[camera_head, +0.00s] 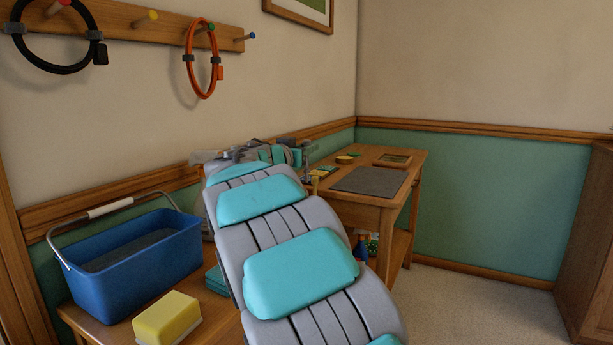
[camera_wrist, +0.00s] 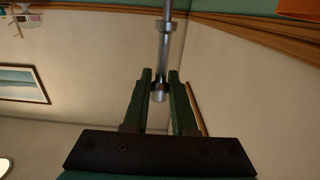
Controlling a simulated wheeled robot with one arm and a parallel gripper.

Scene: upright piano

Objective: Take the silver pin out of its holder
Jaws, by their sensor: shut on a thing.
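The silver pin (camera_wrist: 164,48) shows in the wrist view as a slim metal rod with a wider collar near the top edge and a rounded end. My gripper (camera_wrist: 160,75) has its two dark green fingers on either side of the rounded end and is shut on it. The rod runs from the fingers out of the top of the picture. I cannot make out the holder in the wrist view, so I cannot tell whether the pin is seated in it. In the head view my own arm hides most of the gripper and the pin.
A wooden table (camera_head: 382,208) with a grey mat (camera_head: 369,181) stands beyond my arm. A blue bucket (camera_head: 135,262) and a yellow block (camera_head: 168,318) sit on a bench at left. Black (camera_head: 46,70) and orange (camera_head: 188,62) rings hang on a peg rail. Floor at right is clear.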

